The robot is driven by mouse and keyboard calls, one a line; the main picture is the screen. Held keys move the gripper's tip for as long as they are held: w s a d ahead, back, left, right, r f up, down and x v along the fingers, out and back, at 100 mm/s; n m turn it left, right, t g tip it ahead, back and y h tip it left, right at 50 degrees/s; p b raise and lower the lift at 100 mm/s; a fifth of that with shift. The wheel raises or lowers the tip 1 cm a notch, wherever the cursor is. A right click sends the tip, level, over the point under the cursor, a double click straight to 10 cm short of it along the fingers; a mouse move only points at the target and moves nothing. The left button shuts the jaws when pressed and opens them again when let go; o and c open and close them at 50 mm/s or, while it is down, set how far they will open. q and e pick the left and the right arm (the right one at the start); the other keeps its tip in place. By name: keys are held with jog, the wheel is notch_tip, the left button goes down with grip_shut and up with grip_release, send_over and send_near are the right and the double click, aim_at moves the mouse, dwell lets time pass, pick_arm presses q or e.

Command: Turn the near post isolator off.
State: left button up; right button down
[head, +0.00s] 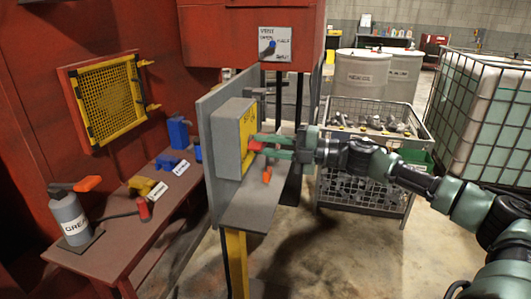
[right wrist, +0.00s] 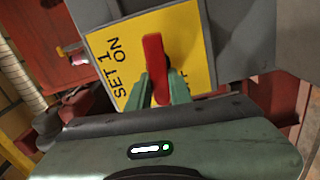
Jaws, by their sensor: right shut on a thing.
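The near post isolator is a grey box (head: 226,140) with a yellow face (head: 248,122) on a grey panel held by a yellow post. Its red handle (right wrist: 153,52) stands upright in the right wrist view, over the yellow plate (right wrist: 192,38) marked "SET 1" and "ON". Part of another marking, an "F", shows right of the handle. My right gripper (right wrist: 158,90) is shut on the red handle, one green finger on each side. It also shows in the head view (head: 262,147), reaching in from the right. My left gripper is not in view.
A small orange-red part (head: 267,175) hangs below my right gripper by the grey ledge (head: 250,209). A red bench (head: 120,248) with a grease can (head: 71,218) is at left. A wire crate (head: 365,190) of metal parts stands behind my right arm.

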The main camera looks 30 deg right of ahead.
jog(key=shift+f+n+b, duration=0.2)
jog(key=shift+n+b, duration=0.3)
jog(key=shift+n, duration=0.1)
jog(key=c, duration=1.3)
grip_release()
